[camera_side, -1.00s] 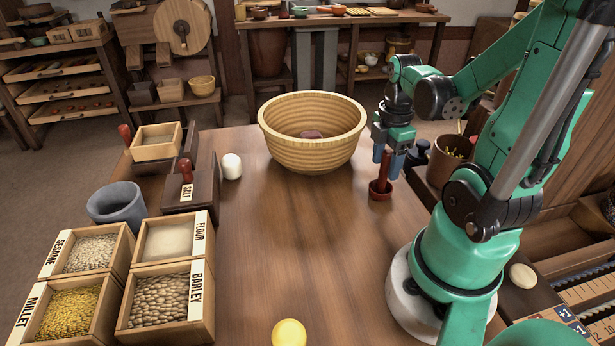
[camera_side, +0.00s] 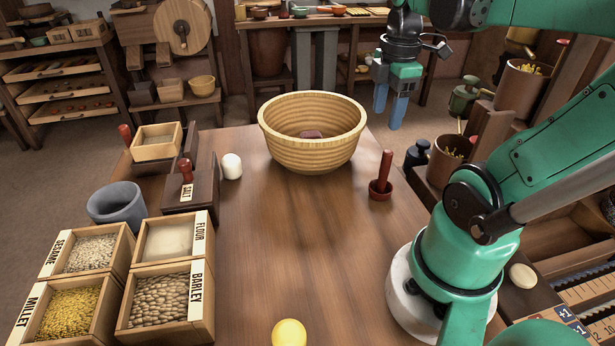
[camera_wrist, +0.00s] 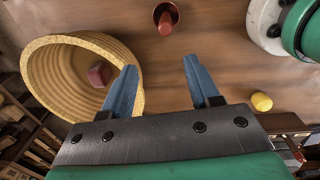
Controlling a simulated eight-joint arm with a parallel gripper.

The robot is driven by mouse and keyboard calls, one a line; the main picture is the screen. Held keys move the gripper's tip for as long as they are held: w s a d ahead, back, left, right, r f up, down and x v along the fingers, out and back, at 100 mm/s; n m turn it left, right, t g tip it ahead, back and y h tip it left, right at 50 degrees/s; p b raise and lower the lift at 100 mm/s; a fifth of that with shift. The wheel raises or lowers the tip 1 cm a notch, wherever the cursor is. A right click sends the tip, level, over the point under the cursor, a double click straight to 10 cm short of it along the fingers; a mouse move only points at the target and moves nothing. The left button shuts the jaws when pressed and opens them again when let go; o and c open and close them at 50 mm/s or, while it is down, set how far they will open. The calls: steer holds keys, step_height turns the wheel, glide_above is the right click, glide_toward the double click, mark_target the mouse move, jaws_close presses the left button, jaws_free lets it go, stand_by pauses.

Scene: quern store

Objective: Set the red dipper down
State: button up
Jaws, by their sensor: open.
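The red dipper (camera_side: 382,178) stands upright on the wooden table, its cup down and its handle up, right of the woven basket. It also shows at the top of the wrist view (camera_wrist: 166,18), apart from the fingers. My gripper (camera_side: 390,112) is raised above and behind the dipper. Its two blue fingers are spread with nothing between them, as the wrist view also shows (camera_wrist: 160,82).
The large woven basket (camera_side: 312,150) holds a small reddish block (camera_wrist: 99,74). A white egg-shaped thing (camera_side: 231,166), a yellow ball (camera_side: 289,333) and grain boxes (camera_side: 172,300) stand on the table. A dark bottle (camera_side: 417,155) is at the right. The table's middle is clear.

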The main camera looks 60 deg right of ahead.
steer(key=w+a+f+m+t, duration=0.1)
steer(key=w+a+m+t, duration=0.2)
steer(key=a, duration=0.4)
steer(key=w+a+f+m+t, duration=0.1)
steer(key=w+a+m+t, duration=0.2)
steer(key=w+a+m, duration=0.3)
steer(key=shift+w+a+f+m+t, duration=0.15)
steer(key=shift+a+f+m+t, duration=0.2)
steer(key=shift+a, duration=0.7)
steer(key=shift+r, duration=0.1)
